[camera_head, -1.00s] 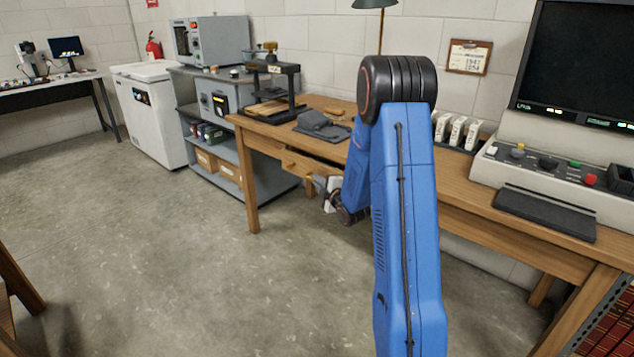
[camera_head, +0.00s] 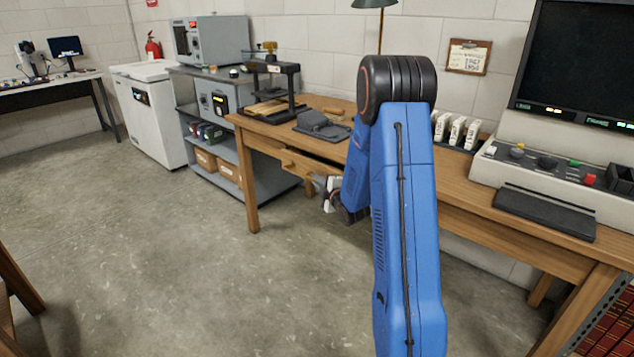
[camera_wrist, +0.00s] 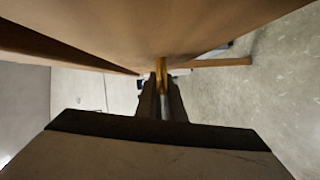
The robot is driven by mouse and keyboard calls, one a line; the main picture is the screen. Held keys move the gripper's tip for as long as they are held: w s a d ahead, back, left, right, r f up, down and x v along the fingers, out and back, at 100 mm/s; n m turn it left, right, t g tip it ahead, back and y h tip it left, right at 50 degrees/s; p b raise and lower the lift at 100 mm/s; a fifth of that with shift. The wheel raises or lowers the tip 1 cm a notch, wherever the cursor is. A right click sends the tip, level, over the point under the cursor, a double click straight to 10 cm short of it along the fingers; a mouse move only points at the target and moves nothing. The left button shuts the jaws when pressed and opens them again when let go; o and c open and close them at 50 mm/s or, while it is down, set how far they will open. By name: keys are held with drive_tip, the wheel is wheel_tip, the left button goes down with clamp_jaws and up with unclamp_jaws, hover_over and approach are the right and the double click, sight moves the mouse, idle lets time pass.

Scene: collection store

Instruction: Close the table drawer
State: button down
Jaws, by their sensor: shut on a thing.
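The wooden table (camera_head: 268,130) stands against the wall, and its drawer (camera_head: 306,166) is partly pulled out under the left half of the top. A small knob (camera_head: 287,165) shows on the drawer front. My gripper (camera_head: 325,186) is low in front of the drawer, partly hidden by my blue arm. In the wrist view my gripper (camera_wrist: 162,103) has its dark fingers shut on a narrow brass-coloured handle (camera_wrist: 161,69). A brown wooden surface (camera_wrist: 150,28) fills the top of that view. Where the handle joins the drawer is not clear.
A dark grey device (camera_head: 322,125) and a black stand (camera_head: 285,92) are on the tabletop. A console with a dark screen (camera_head: 575,60) stands at the right. A grey shelf unit (camera_head: 225,150) is beyond the table's left end. The floor (camera_head: 160,250) at left is clear.

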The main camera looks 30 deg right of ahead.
sight(324, 176)
drive_tip(key=shift+d, duration=0.1)
idle(0.5)
drive_tip(key=d, duration=0.2)
drive_tip(key=w+d, duration=0.1)
drive_tip(key=shift+w+d, duration=0.15)
drive_tip(key=shift+d, duration=0.2)
drive_tip(key=c, duration=1.9)
unclamp_jaws()
drive_tip(key=shift+d, duration=0.1)
drive_tip(key=shift+o, duration=0.2)
drive_tip(key=s+r, duration=0.1)
drive_tip(key=s, duration=1.6)
drive_tip(key=shift+s+a, duration=0.2)
drive_tip(key=shift+a, duration=0.2)
drive_tip(key=shift+r, duration=0.1)
